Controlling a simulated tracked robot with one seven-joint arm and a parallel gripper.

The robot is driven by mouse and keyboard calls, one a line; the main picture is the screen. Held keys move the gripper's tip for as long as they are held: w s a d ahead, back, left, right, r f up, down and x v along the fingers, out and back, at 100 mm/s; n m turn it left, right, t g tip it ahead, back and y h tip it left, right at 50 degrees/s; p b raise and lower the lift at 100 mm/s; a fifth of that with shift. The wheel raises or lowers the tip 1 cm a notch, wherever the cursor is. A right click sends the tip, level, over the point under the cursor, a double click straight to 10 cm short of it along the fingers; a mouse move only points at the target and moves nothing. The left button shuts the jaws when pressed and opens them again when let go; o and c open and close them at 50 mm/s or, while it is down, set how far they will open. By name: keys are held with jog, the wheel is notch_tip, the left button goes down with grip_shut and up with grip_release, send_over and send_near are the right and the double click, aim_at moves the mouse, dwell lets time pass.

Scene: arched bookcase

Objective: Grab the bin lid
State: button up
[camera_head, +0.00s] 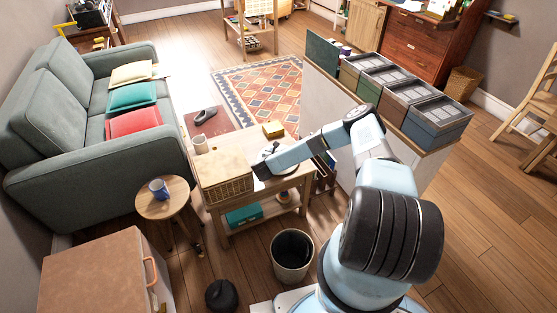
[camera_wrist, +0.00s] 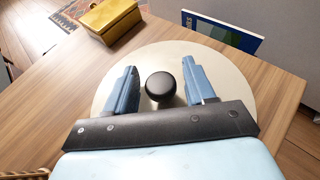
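The bin lid (camera_wrist: 112,68) is a pale round disc with a black round knob (camera_wrist: 160,87), lying flat on the wooden table. In the wrist view, my gripper (camera_wrist: 160,67) is open over the lid, with one blue finger on each side of the knob and a visible gap to both. Whether the fingertips are level with the knob cannot be told. In the head view, my gripper (camera_head: 265,165) is low over the table and hides most of the lid. An open, dark-lined bin (camera_head: 292,257) stands on the floor in front of the table.
A wicker basket (camera_head: 226,186) sits on the table left of my gripper. A yellow box (camera_wrist: 110,20) lies at the far side, and a blue book (camera_wrist: 222,33) is at the lid's right. A cabinet (camera_head: 350,85) with storage boxes stands to the right.

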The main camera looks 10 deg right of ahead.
jog(key=c, duration=0.9)
grip_shut()
jog(key=shift+r, duration=0.15)
